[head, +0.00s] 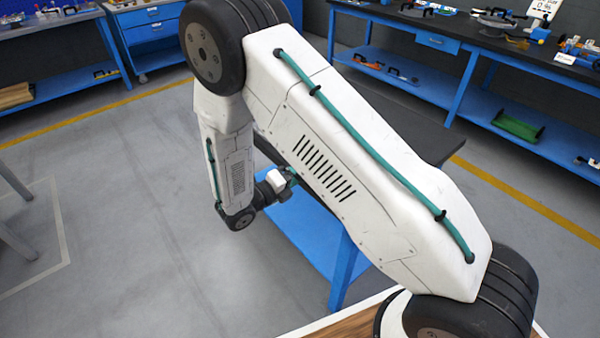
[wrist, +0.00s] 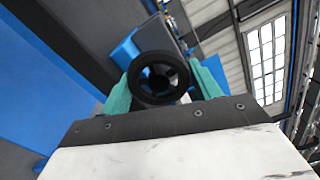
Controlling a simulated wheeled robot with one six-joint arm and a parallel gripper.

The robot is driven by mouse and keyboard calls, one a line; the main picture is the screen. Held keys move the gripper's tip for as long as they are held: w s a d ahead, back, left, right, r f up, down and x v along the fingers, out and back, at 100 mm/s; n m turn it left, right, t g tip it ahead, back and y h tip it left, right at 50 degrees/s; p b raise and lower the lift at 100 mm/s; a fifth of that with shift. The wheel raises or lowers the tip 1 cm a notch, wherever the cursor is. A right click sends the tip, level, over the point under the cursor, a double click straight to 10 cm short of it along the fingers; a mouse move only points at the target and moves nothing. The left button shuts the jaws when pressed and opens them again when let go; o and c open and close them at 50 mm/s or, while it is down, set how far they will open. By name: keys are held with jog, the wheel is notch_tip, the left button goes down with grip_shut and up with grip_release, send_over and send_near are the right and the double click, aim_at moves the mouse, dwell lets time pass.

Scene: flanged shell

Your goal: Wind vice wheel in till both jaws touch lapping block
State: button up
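My gripper (wrist: 162,78) shows in the wrist view with one teal finger on each side of a round black wheel (wrist: 138,92). Both fingers appear to touch its rim. The wheel is ring-shaped with a dark hollow middle, seen nearly end-on. Blue and grey parts show just behind it; I cannot tell whether they are the vice. In the head view, a teal part of my gripper (head: 291,176) shows beside my arm, which hides most of what is in front of it. The vice jaws and the lapping block cannot be made out.
In the head view, a dark-topped bench with a blue lower shelf (head: 300,232) stands behind my arm, mostly hidden. Blue benches with tools line the back left and back right (head: 465,42). Grey floor (head: 120,160) is clear at the left.

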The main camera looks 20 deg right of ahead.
jog(key=shift+o, duration=0.9)
jog(key=shift+f, duration=0.1)
